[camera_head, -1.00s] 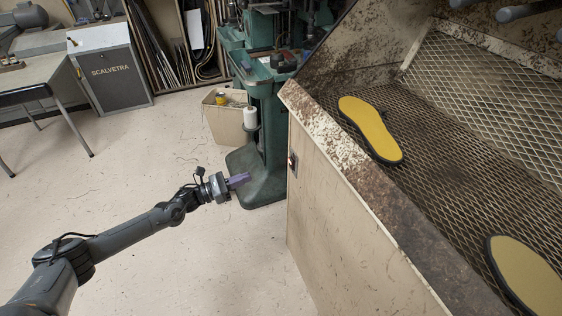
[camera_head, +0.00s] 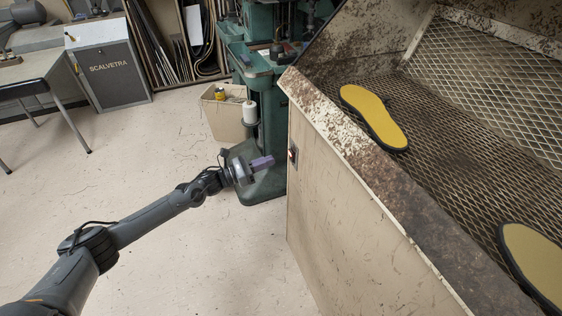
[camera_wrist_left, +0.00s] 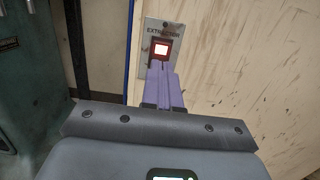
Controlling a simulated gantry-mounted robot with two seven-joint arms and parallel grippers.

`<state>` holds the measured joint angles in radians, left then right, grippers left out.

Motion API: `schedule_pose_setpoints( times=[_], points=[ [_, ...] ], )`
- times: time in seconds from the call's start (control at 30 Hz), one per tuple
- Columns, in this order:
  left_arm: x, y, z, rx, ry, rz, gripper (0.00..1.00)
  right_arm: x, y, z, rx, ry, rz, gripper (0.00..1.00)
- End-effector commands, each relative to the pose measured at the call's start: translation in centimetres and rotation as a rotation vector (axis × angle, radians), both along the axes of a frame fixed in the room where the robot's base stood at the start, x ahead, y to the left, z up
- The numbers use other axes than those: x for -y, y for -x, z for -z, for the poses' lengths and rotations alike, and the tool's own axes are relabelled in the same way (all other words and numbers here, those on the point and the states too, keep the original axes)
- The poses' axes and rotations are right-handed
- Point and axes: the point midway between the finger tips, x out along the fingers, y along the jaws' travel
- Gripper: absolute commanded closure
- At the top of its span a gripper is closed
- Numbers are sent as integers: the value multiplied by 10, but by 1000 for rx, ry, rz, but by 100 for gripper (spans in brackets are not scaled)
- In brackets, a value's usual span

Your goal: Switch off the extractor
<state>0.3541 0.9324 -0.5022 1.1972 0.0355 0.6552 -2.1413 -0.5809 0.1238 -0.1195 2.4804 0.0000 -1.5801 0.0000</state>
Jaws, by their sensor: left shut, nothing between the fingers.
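The extractor switch (camera_head: 292,155) is on the side panel of the beige extractor cabinet (camera_head: 325,215) in the head view. In the left wrist view it is a red rocker (camera_wrist_left: 161,49) with a bright lit face, on a metal plate marked EXTRACTOR (camera_wrist_left: 158,32). My left gripper (camera_head: 272,161) is shut and empty, its purple fingers pointing right at the switch, with a small gap in the head view. In the left wrist view its fingertips (camera_wrist_left: 161,68) sit just below the rocker and cover the plate's lower part; contact cannot be told. My right gripper is not in view.
Two yellow soles (camera_head: 374,116) lie on the cabinet's mesh bed (camera_head: 440,120). A green machine (camera_head: 262,100) with a white thread spool (camera_head: 250,114) stands behind my left gripper. A bin (camera_head: 224,118) is beside it. The floor at left is clear.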

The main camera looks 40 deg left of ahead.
Motion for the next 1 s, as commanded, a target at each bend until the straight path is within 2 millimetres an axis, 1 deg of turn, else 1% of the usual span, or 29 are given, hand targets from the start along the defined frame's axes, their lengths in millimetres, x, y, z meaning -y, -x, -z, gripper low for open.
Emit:
schedule_pose_setpoints(
  times=[0.03,0.2,0.4,0.53,0.87,0.93,1.0],
  points=[
    [5,-9,2,4,2,1,100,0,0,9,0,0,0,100],
    [17,-30,-1,3,1,2,100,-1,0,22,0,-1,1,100],
    [25,-44,-5,0,1,1,100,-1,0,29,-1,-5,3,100],
    [27,-47,-6,0,1,1,100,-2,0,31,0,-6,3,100],
    [27,-48,-7,-1,0,1,100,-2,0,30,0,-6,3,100],
    [27,-48,-9,-9,-5,1,100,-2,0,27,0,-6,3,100],
    [28,-51,-15,-33,-21,2,100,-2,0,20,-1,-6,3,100]
  ],
)
